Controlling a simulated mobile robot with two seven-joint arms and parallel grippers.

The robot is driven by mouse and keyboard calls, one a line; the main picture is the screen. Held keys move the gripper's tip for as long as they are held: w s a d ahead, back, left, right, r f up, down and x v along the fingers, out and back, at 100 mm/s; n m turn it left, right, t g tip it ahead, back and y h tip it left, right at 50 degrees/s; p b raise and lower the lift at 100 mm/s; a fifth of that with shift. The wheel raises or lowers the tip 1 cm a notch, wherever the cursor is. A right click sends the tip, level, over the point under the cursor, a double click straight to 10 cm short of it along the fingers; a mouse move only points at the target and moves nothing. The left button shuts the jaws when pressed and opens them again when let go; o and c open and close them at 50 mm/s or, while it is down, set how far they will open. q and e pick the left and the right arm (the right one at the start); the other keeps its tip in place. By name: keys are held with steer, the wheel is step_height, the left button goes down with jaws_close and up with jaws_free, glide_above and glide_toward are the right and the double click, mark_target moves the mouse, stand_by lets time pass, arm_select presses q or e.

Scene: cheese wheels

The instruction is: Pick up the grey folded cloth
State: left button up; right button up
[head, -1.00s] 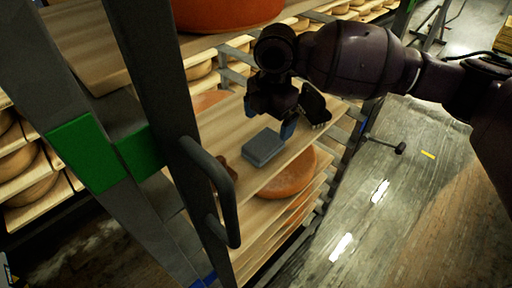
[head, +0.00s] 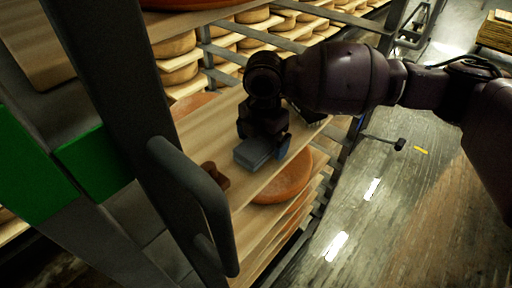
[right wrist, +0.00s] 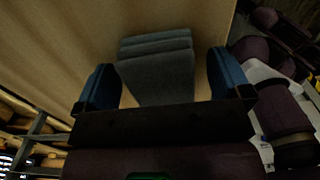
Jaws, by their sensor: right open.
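The grey folded cloth (head: 254,153) lies on a wooden shelf board in the head view. It also shows in the right wrist view (right wrist: 157,68), between and ahead of the two blue fingertips. My right gripper (head: 264,140) is at the cloth's far side in the head view. In the right wrist view the right gripper (right wrist: 162,82) is open, with one finger on each side of the cloth and a gap on both sides. I cannot tell whether the fingers touch the board. My left gripper is not in view.
The wooden shelf board (head: 203,132) also bears a small brown object (head: 214,175) left of the cloth. A dark rack post with a grey handle (head: 196,190) stands at the near left. A cheese wheel (head: 287,181) sits on the shelf below. Open floor lies right.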

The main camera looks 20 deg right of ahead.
steer(key=shift+r, duration=0.25)
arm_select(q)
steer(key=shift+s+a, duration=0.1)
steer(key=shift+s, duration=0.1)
arm_select(e)
steer(key=c, duration=1)
steer(key=shift+r, duration=0.2)
step_height(320, 180, up, 4)
steer(key=shift+f+p, duration=0.2)
steer(key=shift+p, duration=0.6)
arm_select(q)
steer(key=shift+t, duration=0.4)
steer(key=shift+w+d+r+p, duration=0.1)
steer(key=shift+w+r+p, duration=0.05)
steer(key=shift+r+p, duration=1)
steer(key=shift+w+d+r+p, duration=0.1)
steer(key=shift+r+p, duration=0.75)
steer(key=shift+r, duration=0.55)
arm_select(e)
steer(key=shift+s+d+f, duration=0.1)
steer(key=shift+s+d, duration=1.55)
steer(key=shift+s, duration=0.85)
steer(key=shift+s+d+f, duration=0.1)
steer(key=shift+s+d, duration=1.55)
steer(key=shift+s, duration=0.85)
steer(key=shift+s+d+f, duration=0.1)
steer(key=shift+s+d, duration=1.55)
steer(key=shift+s, duration=0.85)
